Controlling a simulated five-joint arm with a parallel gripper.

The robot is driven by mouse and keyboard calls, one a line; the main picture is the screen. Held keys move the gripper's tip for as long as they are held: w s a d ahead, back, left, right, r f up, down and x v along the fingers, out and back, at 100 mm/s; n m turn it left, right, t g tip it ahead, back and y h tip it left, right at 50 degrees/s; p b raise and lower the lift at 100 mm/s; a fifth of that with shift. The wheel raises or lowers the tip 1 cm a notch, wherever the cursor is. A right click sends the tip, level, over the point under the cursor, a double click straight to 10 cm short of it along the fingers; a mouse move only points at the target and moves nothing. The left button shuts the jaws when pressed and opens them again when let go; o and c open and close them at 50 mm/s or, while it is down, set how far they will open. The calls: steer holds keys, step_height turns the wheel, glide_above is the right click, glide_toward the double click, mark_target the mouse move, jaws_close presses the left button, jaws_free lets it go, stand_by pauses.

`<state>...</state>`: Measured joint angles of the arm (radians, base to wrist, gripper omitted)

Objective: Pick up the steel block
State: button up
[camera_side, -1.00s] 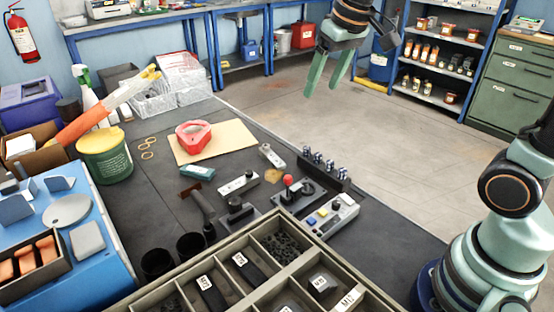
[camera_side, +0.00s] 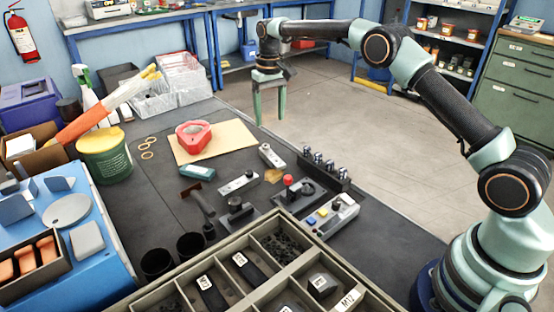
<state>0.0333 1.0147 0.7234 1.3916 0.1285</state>
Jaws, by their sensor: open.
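My gripper (camera_side: 270,118) is open and empty, with its two pale green fingers pointing down. It is high up, beyond the tan sheet as seen in the picture and well apart from the bench objects. A dark grey metallic block (camera_side: 322,285) sits in a compartment of the divided tray (camera_side: 225,246) at the front; it looks most like the steel block. A smaller silver-grey piece (camera_side: 271,156) lies near the middle of the bench. I cannot tell for certain which one is the steel block.
A red triangular object (camera_side: 193,136) rests on the tan sheet (camera_side: 232,136). A green tub (camera_side: 105,155) is at left.

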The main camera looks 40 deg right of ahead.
glide_above(272, 156)
steer(key=f, duration=0.8)
steer(key=shift+w+a, duration=0.15)
steer(key=shift+a, duration=0.05)
steer(key=f, duration=0.4)
steer(key=shift+s+d, duration=0.2)
steer(key=shift+s, duration=0.1)
steer(key=shift+f, duration=0.65)
jaws_close()
steer(key=shift+w+r, duration=0.15)
